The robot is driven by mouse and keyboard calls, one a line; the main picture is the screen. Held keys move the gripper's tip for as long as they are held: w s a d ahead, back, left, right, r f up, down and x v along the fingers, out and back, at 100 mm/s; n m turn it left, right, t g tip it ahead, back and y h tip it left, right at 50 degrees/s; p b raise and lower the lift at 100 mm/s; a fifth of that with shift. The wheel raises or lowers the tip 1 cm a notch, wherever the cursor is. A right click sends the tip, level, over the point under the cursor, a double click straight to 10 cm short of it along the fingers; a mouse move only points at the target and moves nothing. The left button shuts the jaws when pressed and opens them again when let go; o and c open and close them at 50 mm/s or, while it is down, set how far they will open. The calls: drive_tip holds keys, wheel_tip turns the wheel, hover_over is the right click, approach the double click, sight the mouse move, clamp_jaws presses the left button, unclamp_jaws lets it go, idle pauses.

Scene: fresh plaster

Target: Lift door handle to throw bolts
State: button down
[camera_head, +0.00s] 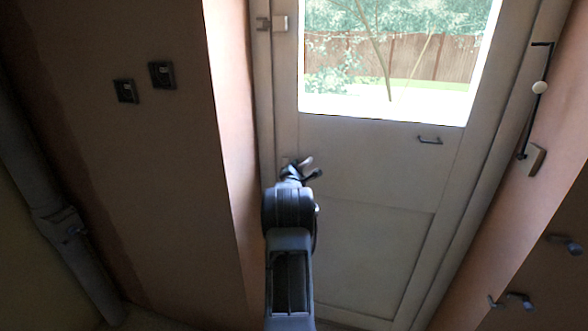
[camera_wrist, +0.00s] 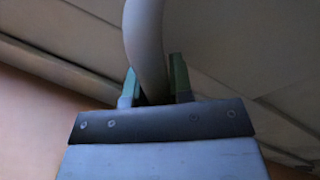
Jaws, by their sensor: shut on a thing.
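The pale door (camera_head: 370,165) has a large window in its upper part and is in its frame. My gripper (camera_head: 308,170) is at the left edge of the door, below the window. In the wrist view, my gripper (camera_wrist: 154,75) has its two fingers shut on a pale, curved door handle (camera_wrist: 145,30). The handle runs up out of the top of that view. In the head view the handle is mostly hidden by my gripper and is too small to judge its angle. Whether the bolts are thrown cannot be seen.
A small dark pull (camera_head: 430,141) is on the door right of my gripper. A pale fitting (camera_head: 281,24) is at upper left. A wall (camera_head: 226,150) stands close on the left, with two dark switches (camera_head: 162,75).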

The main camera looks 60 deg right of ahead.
drive_tip(key=c, duration=1)
unclamp_jaws()
drive_tip(key=shift+a, duration=0.1)
drive_tip(key=b+v, duration=0.3)
drive_tip(key=v, duration=1)
drive_tip(key=shift+s+a, duration=0.25)
drive_tip(key=shift+c, duration=0.2)
